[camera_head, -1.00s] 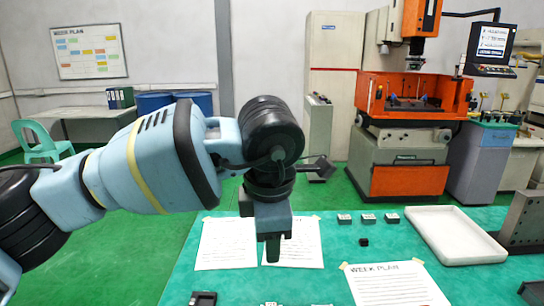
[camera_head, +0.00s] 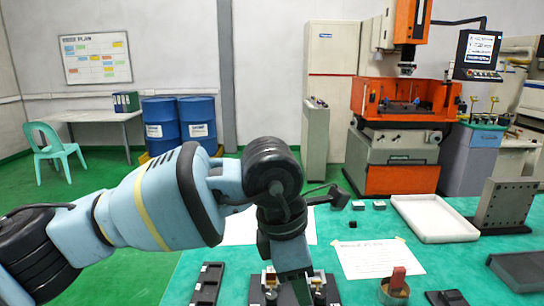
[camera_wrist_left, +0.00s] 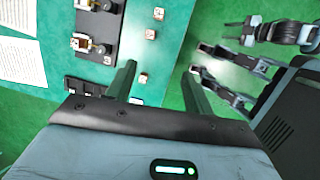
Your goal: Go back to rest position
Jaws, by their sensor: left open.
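My left arm reaches in from the left in the head view. Its gripper (camera_head: 294,284) points down over the near part of the green table (camera_head: 460,262); the fingertips are unclear there, against dark fixtures. In the left wrist view the left gripper (camera_wrist_left: 160,80) shows two dark fingers spread wide apart. It is open and holds nothing. A small pale cube (camera_wrist_left: 143,78) shows in the gap between the fingers, on the table below.
Black fixtures with brass parts (camera_head: 319,284) stand beside the left gripper. Green floor (camera_head: 120,265) lies left of the table.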

